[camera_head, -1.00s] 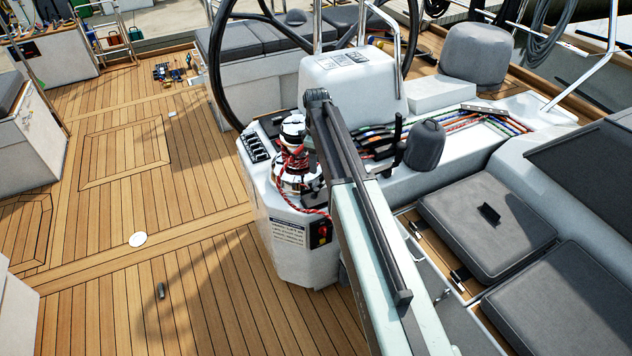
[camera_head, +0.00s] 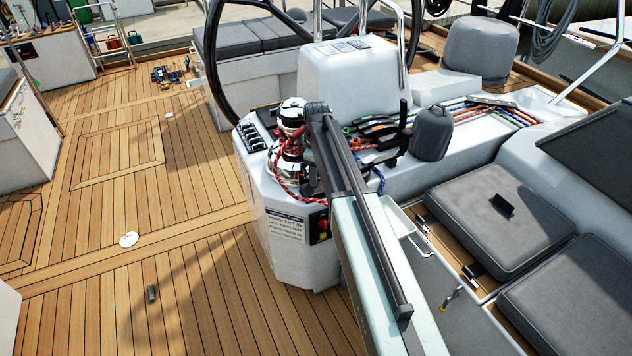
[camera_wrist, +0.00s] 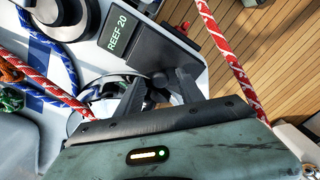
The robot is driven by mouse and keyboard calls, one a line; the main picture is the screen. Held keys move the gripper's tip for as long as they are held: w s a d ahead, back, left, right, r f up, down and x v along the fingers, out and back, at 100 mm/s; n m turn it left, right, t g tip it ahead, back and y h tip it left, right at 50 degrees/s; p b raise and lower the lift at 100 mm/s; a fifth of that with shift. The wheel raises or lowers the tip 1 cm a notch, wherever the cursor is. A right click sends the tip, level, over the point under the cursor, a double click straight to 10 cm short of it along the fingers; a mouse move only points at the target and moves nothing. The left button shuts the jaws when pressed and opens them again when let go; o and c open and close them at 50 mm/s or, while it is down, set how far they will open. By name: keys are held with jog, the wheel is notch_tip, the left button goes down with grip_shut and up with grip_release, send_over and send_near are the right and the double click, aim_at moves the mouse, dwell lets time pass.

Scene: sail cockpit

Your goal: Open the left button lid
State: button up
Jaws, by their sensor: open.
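My gripper (camera_wrist: 160,76) is open, its two dark fingers apart and pointing up in the wrist view. The fingertips are close to a dark grey panel (camera_wrist: 165,48) beside a "REEF 20" label (camera_wrist: 118,34); I cannot tell whether they touch it. A dark round cap (camera_wrist: 62,14) in a pale ring is at the upper left. In the head view, my arm hides the gripper. A white console (camera_head: 290,235) with a chrome winch (camera_head: 290,135) stands left of my arm.
Red-white rope (camera_wrist: 225,60) and blue-white rope (camera_wrist: 40,50) run beside my gripper. A red switch (camera_head: 322,226) is on the console side. Grey cushions (camera_head: 490,215) lie at right.

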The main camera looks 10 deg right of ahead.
jog(key=shift+r, duration=0.1)
grip_shut()
dwell(1.3)
